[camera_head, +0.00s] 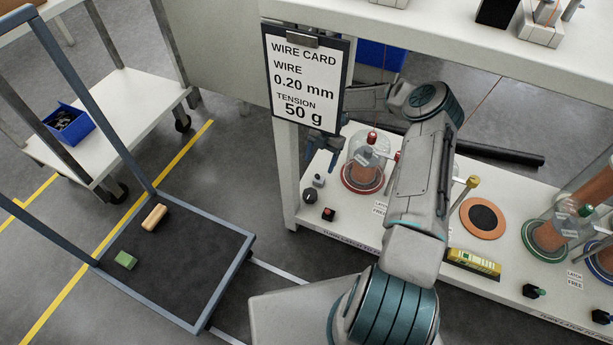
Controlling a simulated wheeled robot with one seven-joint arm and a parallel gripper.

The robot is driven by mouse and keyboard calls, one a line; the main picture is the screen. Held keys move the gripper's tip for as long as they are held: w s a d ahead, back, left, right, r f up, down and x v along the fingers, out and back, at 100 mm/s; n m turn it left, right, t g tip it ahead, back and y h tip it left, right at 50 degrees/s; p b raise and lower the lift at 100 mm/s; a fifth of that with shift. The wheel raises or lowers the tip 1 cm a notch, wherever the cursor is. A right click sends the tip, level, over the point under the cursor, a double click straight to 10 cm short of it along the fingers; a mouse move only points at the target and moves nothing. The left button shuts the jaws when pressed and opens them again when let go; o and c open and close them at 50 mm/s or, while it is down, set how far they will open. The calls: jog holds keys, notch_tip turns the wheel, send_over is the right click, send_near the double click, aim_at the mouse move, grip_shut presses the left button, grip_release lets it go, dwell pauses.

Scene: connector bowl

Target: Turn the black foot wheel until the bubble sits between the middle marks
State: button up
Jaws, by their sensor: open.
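My gripper (323,150) shows as blue fingers just below the wire card, partly hidden by it. It is open, with nothing seen between its fingers, above the left end of the white bench. A round black knob (309,196), which may be the black foot wheel, is on the bench below it, apart from the fingers. A yellow-green bar (473,262) that looks like a spirit level lies at the bench's front edge, right of my arm. Its bubble and middle marks are too small to make out.
A glass dome on a red base (362,178) stands close right of my gripper. A red button (328,213) sits near the front edge. The wire card (306,82) hangs in front. An orange disc (482,218) and more glass covers stand further right.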

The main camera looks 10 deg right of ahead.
aim_at(310, 194)
jog(key=b+x, duration=0.4)
jog(key=x, duration=0.9)
jog(key=shift+s+a+f, duration=0.2)
jog(key=shift+a+f, duration=0.05)
jog(key=shift+f, duration=0.05)
jog(key=c, duration=1)
